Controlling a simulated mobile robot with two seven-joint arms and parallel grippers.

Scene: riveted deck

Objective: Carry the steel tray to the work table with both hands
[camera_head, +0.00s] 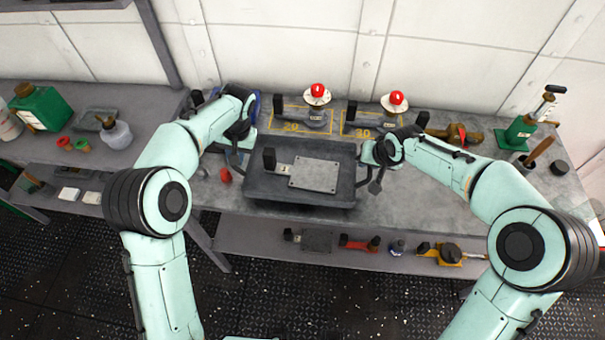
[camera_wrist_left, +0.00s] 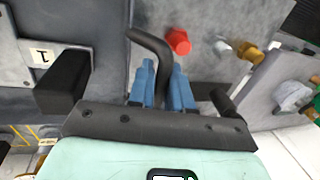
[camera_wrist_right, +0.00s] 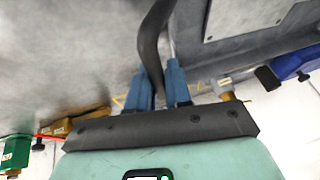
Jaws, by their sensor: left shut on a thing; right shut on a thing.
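The dark grey steel tray (camera_head: 298,200) is at the front left part of the grey work table (camera_head: 440,190), and looks level. I cannot tell whether it touches the table top. A flat grey plate (camera_head: 315,175) with a black block (camera_head: 269,158) at its left lies in the tray. My left gripper (camera_head: 236,160) is shut on the tray's left handle; the blue fingers close around the dark bar (camera_wrist_left: 148,42) in the left wrist view. My right gripper (camera_head: 374,178) is shut on the right handle, a dark curved bar (camera_wrist_right: 151,45) in the right wrist view.
Two red-topped items (camera_head: 317,94) (camera_head: 396,100) stand behind the tray near yellow markings. A green pump-like tool (camera_head: 518,132) is at the back right. A left bench (camera_head: 150,105) holds a green can (camera_head: 42,107). A lower shelf (camera_head: 270,240) holds tools. The table's right front is clear.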

